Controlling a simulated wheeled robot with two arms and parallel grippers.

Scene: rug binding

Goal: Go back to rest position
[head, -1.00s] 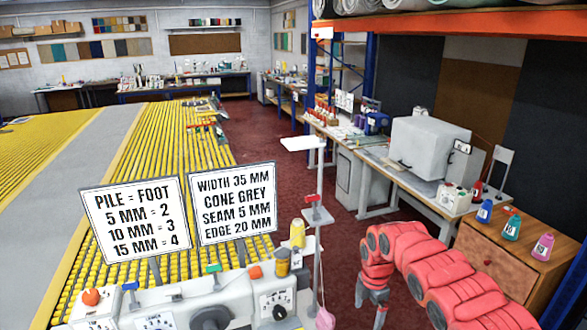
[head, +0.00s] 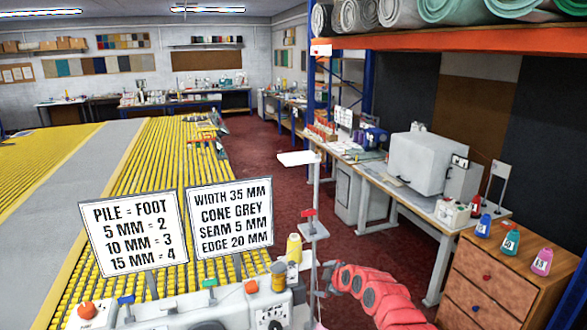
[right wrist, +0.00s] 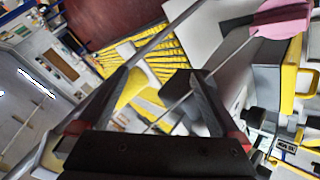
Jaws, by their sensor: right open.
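My right arm, with red covers, comes in low at the right of centre in the head view. Its gripper (head: 324,281) is small there, beside the grey stand (head: 316,230) and right of the yellow cone (head: 294,248). In the right wrist view the two dark fingers of the right gripper (right wrist: 158,88) are spread apart. Nothing is clearly held between them; thin rods and yellow shapes show behind. My left gripper is not in view.
The binding machine (head: 185,312) with knobs and two signs (head: 133,233) fills the front left. A wooden drawer cabinet (head: 497,282) with bottles stands right of my arm. Rolled rugs lie on the orange shelf (head: 450,27) above. Red floor (head: 265,175) is open between tables.

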